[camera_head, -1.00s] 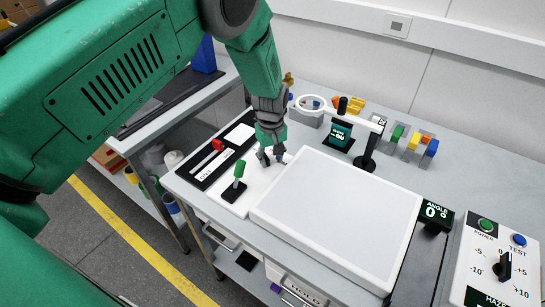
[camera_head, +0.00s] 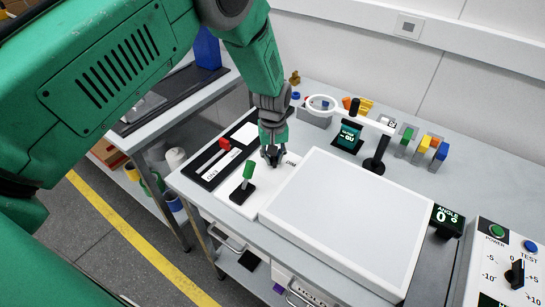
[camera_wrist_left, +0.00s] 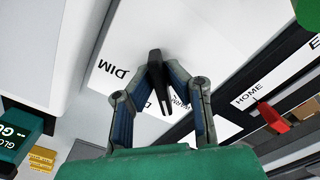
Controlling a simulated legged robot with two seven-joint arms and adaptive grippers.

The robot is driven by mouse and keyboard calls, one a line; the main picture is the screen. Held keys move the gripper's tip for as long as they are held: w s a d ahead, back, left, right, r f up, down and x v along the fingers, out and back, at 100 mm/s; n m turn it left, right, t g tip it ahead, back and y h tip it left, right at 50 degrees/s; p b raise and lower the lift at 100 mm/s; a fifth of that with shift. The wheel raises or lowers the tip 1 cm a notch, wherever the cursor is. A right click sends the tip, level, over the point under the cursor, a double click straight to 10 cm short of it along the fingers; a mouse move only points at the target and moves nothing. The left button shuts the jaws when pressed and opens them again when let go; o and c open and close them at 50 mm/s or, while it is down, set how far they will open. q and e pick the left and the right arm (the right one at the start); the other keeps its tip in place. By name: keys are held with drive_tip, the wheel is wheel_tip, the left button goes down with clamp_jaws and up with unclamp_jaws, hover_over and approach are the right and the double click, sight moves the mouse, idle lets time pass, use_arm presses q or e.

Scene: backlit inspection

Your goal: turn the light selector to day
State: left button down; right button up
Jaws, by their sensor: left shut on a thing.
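The light selector is a small black knob (camera_wrist_left: 156,82) on a white panel (camera_wrist_left: 207,40). In the left wrist view the word DIM is printed beside it, and a second label is partly hidden by the fingers. My left gripper (camera_wrist_left: 158,68) is shut on the knob, with one finger on each side. In the head view my left gripper (camera_head: 271,157) points down at the white panel (camera_head: 236,201), and its fingers mostly hide the knob. My right gripper is not in view.
A green-handled lever (camera_head: 247,175) stands close in front of the gripper. A red slider (camera_head: 225,144) lies to the left. A large pale light panel (camera_head: 350,220) fills the right side. A magnifier arm (camera_head: 355,117) stands behind it. A dial box (camera_head: 500,265) is at far right.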

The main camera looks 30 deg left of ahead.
use_arm(q)
drive_tip(key=m, duration=0.3)
drive_tip(key=shift+s+d+f+m, duration=0.1)
drive_tip(key=shift+s+m, duration=0.15)
drive_tip(key=shift+m, duration=0.15)
drive_tip(key=shift+a+m, duration=0.3)
drive_tip(key=shift+m, duration=0.9)
drive_tip(key=shift+s+m+b, duration=0.1)
drive_tip(key=shift+m+b, duration=0.25)
drive_tip(key=shift+m, duration=0.95)
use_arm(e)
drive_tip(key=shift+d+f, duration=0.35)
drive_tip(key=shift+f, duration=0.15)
use_arm(q)
drive_tip(key=shift+a, duration=0.1)
drive_tip(key=c, duration=1.8)
unclamp_jaws()
drive_tip(key=shift+o, duration=0.9)
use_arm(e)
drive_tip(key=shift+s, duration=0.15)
